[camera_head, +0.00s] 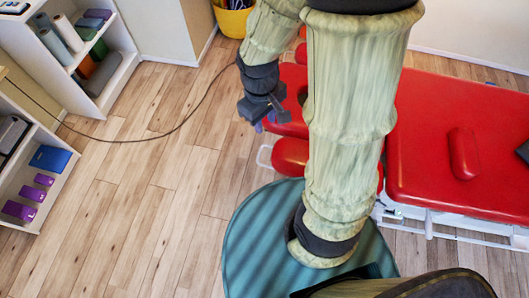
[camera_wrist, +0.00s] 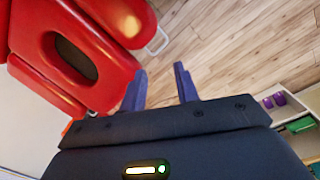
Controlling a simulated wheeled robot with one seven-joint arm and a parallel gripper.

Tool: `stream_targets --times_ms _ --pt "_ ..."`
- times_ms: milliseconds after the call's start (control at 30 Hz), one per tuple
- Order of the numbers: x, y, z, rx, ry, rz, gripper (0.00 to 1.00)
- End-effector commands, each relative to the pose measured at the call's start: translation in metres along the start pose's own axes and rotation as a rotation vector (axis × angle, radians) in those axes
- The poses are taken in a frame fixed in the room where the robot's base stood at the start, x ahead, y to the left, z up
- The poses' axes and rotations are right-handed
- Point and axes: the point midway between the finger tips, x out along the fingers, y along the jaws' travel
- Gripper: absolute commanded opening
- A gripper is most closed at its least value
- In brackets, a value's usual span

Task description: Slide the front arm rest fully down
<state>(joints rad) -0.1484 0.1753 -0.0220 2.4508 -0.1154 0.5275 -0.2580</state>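The red padded treatment table (camera_head: 450,120) stands at the right in the head view. Its front arm rest (camera_head: 288,153) is a red pad beside the headrest, with a thin pale metal loop at its left end; my arm hides part of it. In the wrist view, the arm rest (camera_wrist: 122,18) appears at the top, with the metal loop (camera_wrist: 158,42) at its end. The headrest (camera_wrist: 40,35) has a dark oval face hole. My gripper (camera_head: 265,122) hangs near the headrest's left end. In the wrist view, my gripper (camera_wrist: 161,80) has its fingers apart, with only floor visible between them.
Another red pad (camera_head: 301,53) shows at the headrest's far side. Shelves (camera_head: 108,85) with rolls and blocks stand at the left. A yellow bucket (camera_head: 234,20) stands at the back, and a dark cable (camera_head: 150,139) crosses the floor. Wooden floor left of the table is otherwise clear.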

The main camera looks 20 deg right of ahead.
Motion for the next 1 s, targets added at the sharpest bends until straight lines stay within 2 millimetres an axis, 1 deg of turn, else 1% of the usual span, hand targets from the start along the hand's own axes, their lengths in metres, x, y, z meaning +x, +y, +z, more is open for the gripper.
stream_targets --times_ms 33,100,300,367,400,600,667,800,867,1000 --pt "0.029 -0.009 -0.005 -0.135 -0.069 -0.002 0.31" --pt "0.051 -0.016 -0.009 -0.318 -0.162 -0.003 0.31" --pt "0.111 -0.034 -0.019 -0.823 -0.442 -0.016 0.31" --pt "0.128 -0.038 -0.022 -0.966 -0.532 -0.023 0.31" --pt "0.140 -0.041 -0.024 -1.060 -0.593 -0.030 0.31" --pt "0.193 -0.055 -0.041 -1.499 -0.930 -0.068 0.31" --pt "0.208 -0.062 -0.047 -1.618 -1.043 -0.082 0.31" --pt "0.242 -0.077 -0.064 -1.858 -1.328 -0.123 0.31" --pt "0.256 -0.085 -0.071 -1.943 -1.463 -0.146 0.31" --pt "0.288 -0.109 -0.089 -2.084 -1.794 -0.204 0.31"
